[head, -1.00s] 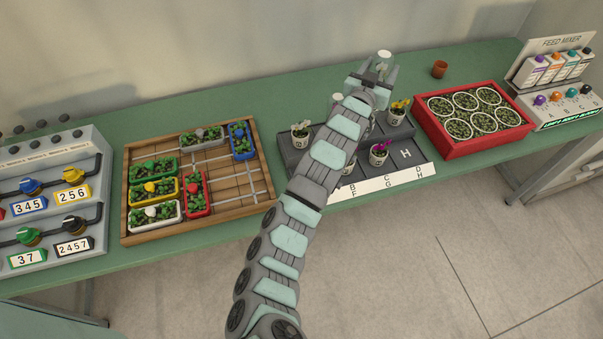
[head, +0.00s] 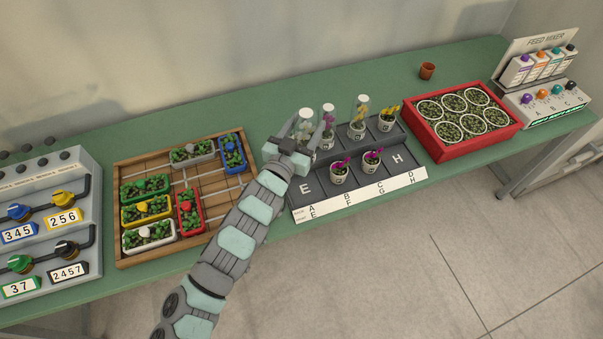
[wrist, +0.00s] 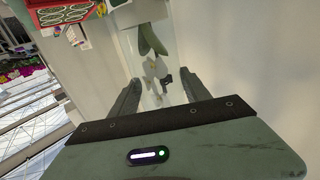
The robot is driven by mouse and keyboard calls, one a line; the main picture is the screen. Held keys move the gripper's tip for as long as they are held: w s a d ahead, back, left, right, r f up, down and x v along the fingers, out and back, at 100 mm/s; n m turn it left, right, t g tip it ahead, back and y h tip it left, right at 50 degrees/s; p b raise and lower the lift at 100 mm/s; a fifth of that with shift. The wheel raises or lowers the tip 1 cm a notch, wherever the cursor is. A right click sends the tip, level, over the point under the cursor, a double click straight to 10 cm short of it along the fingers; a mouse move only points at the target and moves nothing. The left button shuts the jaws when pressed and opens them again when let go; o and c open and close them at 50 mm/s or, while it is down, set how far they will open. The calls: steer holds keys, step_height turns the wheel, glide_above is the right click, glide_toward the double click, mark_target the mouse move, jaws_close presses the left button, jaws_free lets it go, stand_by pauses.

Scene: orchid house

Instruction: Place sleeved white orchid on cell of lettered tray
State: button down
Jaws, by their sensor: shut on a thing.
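My gripper (head: 302,138) is shut on the sleeved white orchid (head: 305,120), a clear tube with a pale top. In the wrist view, the orchid's white blooms and green leaves (wrist: 152,68) show inside the clear sleeve between the fingers (wrist: 158,92). The lettered tray (head: 362,190) is dark grey with a white label strip. My gripper is at its back left corner, covering that cell. I cannot tell whether the pot touches the tray. Front cells E (head: 305,188) and H (head: 397,158) are bare.
On the tray stand a sleeved purple orchid (head: 328,118), a sleeved pale yellow orchid (head: 359,112), an unsleeved yellow one (head: 387,122) and two magenta ones (head: 341,175) (head: 372,162). A wooden crate (head: 258,203) is left, a red box (head: 470,148) right. A terracotta pot (head: 427,71) stands behind.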

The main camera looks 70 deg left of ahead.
step_height(320, 180, down, 17)
steer(key=b, duration=0.1)
stand_by(0.3)
steer(key=shift+f, duration=0.15)
steer(key=c, duration=0.5)
jaws_free()
steer(key=v, duration=1.2)
steer(key=shift+p, duration=0.35)
